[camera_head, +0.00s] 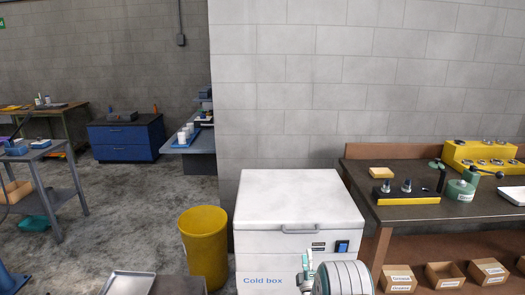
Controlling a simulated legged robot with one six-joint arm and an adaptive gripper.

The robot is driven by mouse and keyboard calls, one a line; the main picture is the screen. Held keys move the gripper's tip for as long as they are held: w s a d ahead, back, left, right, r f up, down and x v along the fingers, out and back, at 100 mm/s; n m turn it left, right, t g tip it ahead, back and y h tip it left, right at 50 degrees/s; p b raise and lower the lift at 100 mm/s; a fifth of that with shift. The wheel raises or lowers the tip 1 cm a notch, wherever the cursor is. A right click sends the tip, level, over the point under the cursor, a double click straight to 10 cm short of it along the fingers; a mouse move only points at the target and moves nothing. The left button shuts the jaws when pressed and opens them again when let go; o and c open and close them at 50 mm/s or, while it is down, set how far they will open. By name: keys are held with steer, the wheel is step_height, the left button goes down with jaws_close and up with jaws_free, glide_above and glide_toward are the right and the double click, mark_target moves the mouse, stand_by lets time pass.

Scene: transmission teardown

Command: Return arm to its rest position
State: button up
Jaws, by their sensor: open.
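My gripper's fingers are not clearly in view. At the bottom edge, in front of the cold box, a pale rounded shape with dark lines and a teal rim shows, with a slim white and teal piece beside it. I cannot tell whether these belong to my arm. The white cold box (295,213) stands at the middle with its lid shut. It has a grey handle and a small blue panel at the front.
A yellow bin (204,245) stands left of the cold box. A metal tray (130,283) is at the bottom left.

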step_height(320, 180, up, 15)
steer(key=m+g, duration=0.4)
steer(key=s+r+m+g, duration=0.4)
steer(key=s+r, duration=0.5)
steer(key=s+r+m+g, duration=0.1)
steer(key=s+m+g, duration=0.6)
steer(key=s, duration=3)
steer(key=shift+m+g, duration=0.4)
steer(key=shift+g, duration=0.5)
steer(key=shift+w+r, duration=0.1)
